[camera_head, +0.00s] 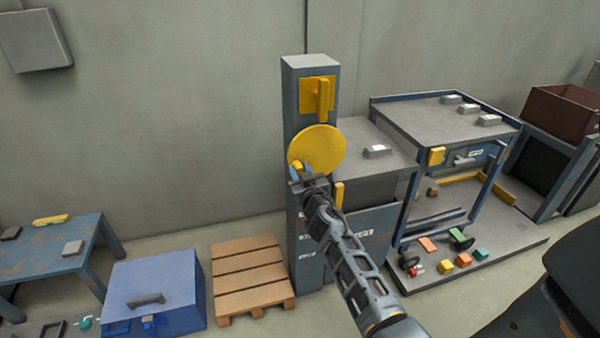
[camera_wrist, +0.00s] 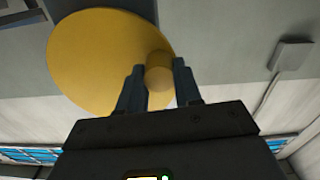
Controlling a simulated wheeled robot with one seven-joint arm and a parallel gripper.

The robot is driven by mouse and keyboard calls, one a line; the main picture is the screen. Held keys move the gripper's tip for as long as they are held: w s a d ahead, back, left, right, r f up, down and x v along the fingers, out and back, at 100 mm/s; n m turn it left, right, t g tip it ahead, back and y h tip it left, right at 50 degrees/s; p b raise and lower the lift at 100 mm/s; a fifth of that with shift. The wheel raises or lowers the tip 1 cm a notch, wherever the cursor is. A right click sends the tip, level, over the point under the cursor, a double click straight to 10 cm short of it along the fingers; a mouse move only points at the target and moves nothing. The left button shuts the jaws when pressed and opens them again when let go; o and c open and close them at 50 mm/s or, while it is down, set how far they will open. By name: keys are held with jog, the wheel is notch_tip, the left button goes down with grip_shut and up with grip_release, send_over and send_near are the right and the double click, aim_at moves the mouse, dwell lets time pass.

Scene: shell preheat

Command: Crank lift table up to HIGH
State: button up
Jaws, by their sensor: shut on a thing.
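A round yellow crank wheel (camera_head: 320,148) faces out from a tall blue-grey post (camera_head: 311,68). In the wrist view the wheel (camera_wrist: 95,60) fills the upper left, and its short yellow handle (camera_wrist: 159,75) stands between my two fingers. My gripper (camera_head: 299,177) is shut on this handle at the wheel's lower left edge. A grey-topped table (camera_head: 358,135) adjoins the post on the right, seemingly the lift table, with a grey block (camera_head: 377,151) on top. Small labels on the post and table front are too small to read. My arm hides part of the table's front.
A yellow lever plate (camera_head: 318,93) sits high on the post. A wheeled cart (camera_head: 420,115) with grey blocks stands right of the table; coloured blocks lie below it. A wooden pallet (camera_head: 250,275) and a blue box (camera_head: 155,280) lie left of the post.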

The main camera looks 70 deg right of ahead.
grip_shut()
jog(key=shift+w+r+b, duration=0.15)
jog(key=shift+b, duration=0.15)
